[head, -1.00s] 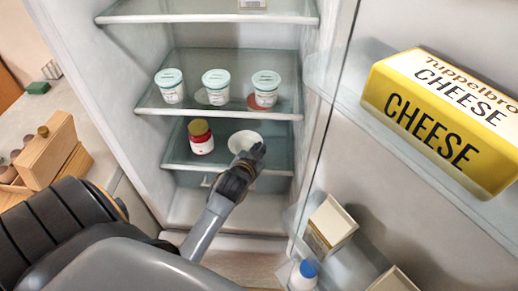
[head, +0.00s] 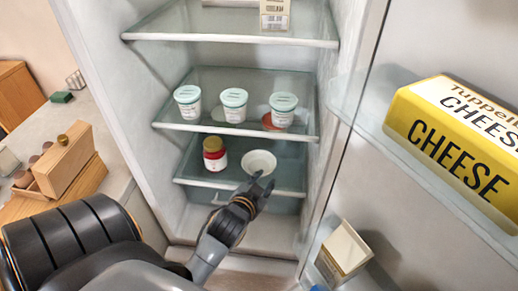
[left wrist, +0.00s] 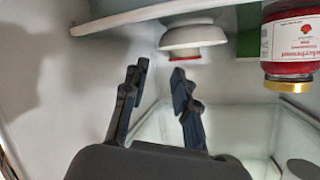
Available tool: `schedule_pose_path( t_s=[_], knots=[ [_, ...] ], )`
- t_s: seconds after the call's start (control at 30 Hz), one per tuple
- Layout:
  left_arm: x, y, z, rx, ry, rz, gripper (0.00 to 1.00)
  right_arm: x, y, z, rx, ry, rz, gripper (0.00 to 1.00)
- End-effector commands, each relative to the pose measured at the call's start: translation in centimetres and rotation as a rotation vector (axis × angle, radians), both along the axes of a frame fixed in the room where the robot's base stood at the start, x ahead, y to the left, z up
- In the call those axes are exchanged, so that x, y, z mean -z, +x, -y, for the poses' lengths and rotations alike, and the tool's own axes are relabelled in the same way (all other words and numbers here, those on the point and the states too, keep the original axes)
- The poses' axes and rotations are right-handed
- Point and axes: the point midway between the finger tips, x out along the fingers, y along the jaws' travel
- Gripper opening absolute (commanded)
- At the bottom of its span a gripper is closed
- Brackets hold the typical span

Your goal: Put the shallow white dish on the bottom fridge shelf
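The shallow white dish (head: 258,161) sits upright on the lowest glass shelf (head: 232,182) in view, right of a red jar with a gold lid (head: 215,155). My left gripper (head: 263,182) is just in front of the dish at the shelf's front edge. In the left wrist view, which looks upside down, the dish (left wrist: 190,38) is beyond the spread fingers (left wrist: 158,70), with a gap and nothing between them. My right gripper is in neither view.
Several lidded white cups (head: 234,105) and a red round item (head: 270,122) are on the shelf above. The fridge door at right holds a yellow cheese box (head: 455,140) and a carton (head: 343,252). A wooden box (head: 66,160) stands on the counter at left.

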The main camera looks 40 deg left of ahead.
Motion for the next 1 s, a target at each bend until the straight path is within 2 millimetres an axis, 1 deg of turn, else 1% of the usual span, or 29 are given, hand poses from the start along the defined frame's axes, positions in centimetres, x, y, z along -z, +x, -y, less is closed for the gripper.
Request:
schedule_pose_path(
  t_s=[0.03, 0.1, 0.2, 0.3, 1.0],
  knots=[
    [-0.3, -1.0, 0.3, -0.001, -0.001, -0.001, 0.28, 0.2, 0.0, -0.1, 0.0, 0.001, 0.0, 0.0],
    [-0.7, -1.9, 0.6, 0.0, 0.0, -0.001, 0.28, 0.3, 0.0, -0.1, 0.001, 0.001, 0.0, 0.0],
    [-1.1, -2.9, 0.8, 0.0, 0.0, 0.0, 0.28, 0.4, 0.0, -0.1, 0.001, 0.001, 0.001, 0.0],
    [-1.4, -3.3, 1.0, -0.001, 0.0, 0.0, 0.28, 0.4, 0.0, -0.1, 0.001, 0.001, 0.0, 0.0],
    [-1.5, -3.4, 1.0, 0.0, 0.0, 0.0, 0.28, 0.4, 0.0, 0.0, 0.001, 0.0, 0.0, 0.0]
  ],
)
